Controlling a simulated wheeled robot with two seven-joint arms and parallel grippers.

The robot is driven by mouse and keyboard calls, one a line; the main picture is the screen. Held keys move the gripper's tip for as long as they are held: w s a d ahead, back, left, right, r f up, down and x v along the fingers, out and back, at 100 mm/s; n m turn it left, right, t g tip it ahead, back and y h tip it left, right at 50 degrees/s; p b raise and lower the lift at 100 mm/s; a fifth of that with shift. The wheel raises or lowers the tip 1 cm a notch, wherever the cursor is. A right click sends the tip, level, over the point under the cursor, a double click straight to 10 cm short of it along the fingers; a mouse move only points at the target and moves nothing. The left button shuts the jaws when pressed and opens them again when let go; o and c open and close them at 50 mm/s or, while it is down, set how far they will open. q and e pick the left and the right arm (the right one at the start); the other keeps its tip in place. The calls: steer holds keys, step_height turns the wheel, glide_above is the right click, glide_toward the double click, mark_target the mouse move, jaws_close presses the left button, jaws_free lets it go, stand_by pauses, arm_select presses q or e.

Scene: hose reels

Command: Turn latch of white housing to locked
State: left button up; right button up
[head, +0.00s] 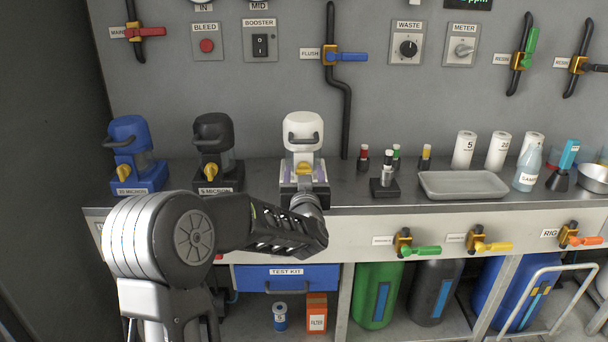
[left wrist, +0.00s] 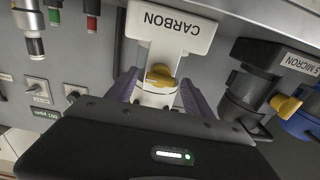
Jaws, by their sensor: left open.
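The white housing (head: 304,134) stands on the counter, with a dark handle on its front. Its yellow latch (head: 302,169) sits low on the front; the left wrist view also shows the latch (left wrist: 161,77) below an upside-down CARBON label (left wrist: 168,22). My left gripper (head: 304,172) is in front of the housing, with purple fingers either side of the latch. In the left wrist view the fingers (left wrist: 160,92) are apart, with gaps between them and the latch. The gripper body hides the lower housing. My right gripper is not seen.
A black housing (head: 213,138) and a blue housing (head: 130,140) with yellow latches stand to the left. A black pipe with a blue-handled valve (head: 345,57) runs down the wall behind.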

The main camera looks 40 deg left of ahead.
arm_select(q)
steer(key=shift+c, duration=0.4)
jaws_close()
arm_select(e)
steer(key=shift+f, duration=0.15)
